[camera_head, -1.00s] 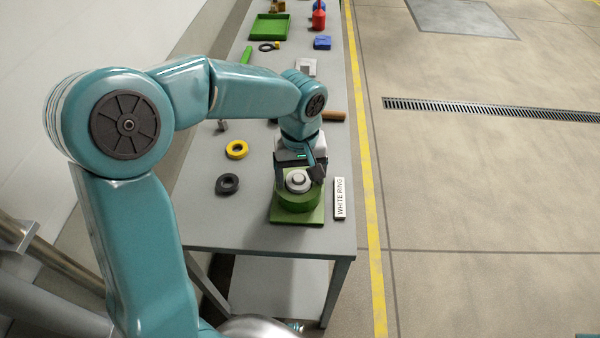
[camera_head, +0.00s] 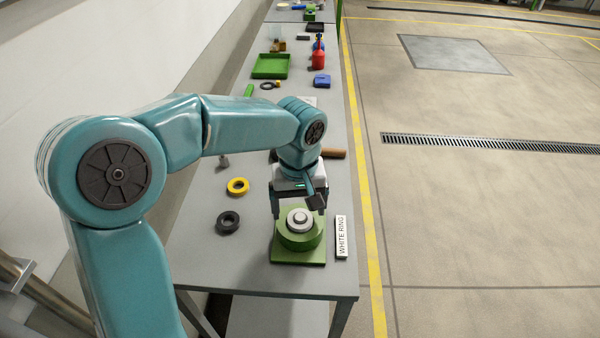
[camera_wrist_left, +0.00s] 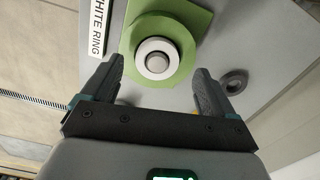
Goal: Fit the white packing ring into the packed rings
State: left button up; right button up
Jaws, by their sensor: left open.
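The white packing ring (camera_head: 291,221) sits at the top of a round green housing (camera_head: 299,241) on a square green base. It surrounds a pale central stem (camera_head: 300,215). The ring also shows in the left wrist view (camera_wrist_left: 147,72), encircled by the green housing (camera_wrist_left: 133,40). How deep it sits I cannot tell. My left gripper (camera_head: 296,205) is open above the housing, its fingers apart on either side of the ring. In the left wrist view the open fingers (camera_wrist_left: 157,76) hold nothing. My right gripper is not in view.
A "WHITE RING" label (camera_head: 341,237) lies right of the base. A black ring (camera_head: 228,222) and a yellow ring (camera_head: 238,186) lie to the left on the grey table (camera_head: 205,250). A green tray (camera_head: 271,66), a blue block (camera_head: 321,80) and a red bottle (camera_head: 318,60) stand farther back.

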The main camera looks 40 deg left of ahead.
pick_arm(q)
notch_tip(320, 180, up, 14)
jog(key=p, duration=0.1)
jog(key=shift+d+f, duration=0.2)
jog(key=shift+d, duration=0.1)
dwell(0.4)
